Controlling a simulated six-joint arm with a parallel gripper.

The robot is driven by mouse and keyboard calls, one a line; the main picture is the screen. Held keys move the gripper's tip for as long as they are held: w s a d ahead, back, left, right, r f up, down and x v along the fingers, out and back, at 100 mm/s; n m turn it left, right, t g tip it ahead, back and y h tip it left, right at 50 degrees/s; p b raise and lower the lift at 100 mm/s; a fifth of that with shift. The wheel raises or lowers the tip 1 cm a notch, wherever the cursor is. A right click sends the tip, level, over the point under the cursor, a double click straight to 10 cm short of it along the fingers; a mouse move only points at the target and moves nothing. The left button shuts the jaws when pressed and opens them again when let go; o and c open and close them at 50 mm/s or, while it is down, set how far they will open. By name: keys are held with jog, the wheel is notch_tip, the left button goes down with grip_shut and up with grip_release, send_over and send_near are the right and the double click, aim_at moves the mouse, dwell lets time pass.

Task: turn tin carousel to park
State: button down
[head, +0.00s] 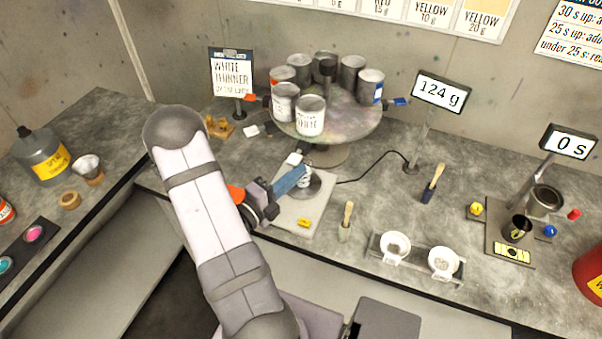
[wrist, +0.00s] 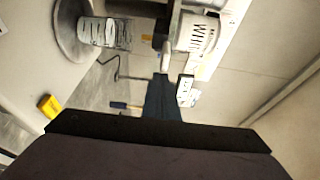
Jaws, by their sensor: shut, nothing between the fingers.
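The tin carousel (head: 352,122) is a round, paint-stained turntable on a grey base at the back. It carries several grey tins around a dark centre post (head: 327,68). A tin labelled white (head: 310,118) faces the front, and this label also shows in the wrist view (wrist: 197,33). Coloured tabs stick out at the rim: orange (head: 257,97) at left, blue (head: 401,101) at right, white (head: 294,158) at front. My gripper (head: 303,170) is shut and empty, low in front of the carousel near the white tab. Its fingers also show in the wrist view (wrist: 163,88). Contact with the tab is unclear.
A scale (head: 299,221) with a cup (wrist: 104,32) on its round pan lies beneath and beside my gripper. A sign (head: 231,73) stands behind left, and a weight display (head: 441,92) reading 124 g stands right. Brushes and filter cups occupy the front right.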

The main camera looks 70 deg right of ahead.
jog(key=shift+w, duration=0.1)
dwell(0.3)
jog(key=w+d+b, duration=0.4)
jog(key=w+b, duration=0.1)
jog(key=w, duration=0.3)
jog(key=w+d+m+g+b, duration=0.1)
jog(key=w+d+b, duration=0.3)
jog(key=w, duration=0.5)
jog(key=w+d+g+y+b, duration=0.1)
jog(key=w+d+b, duration=0.3)
jog(key=w+b, duration=0.4)
jog(key=shift+w+d, duration=0.4)
jog(key=shift+w, duration=0.35)
jog(key=shift+b, duration=0.3)
jog(key=b+v, duration=0.2)
jog(key=v, duration=0.5)
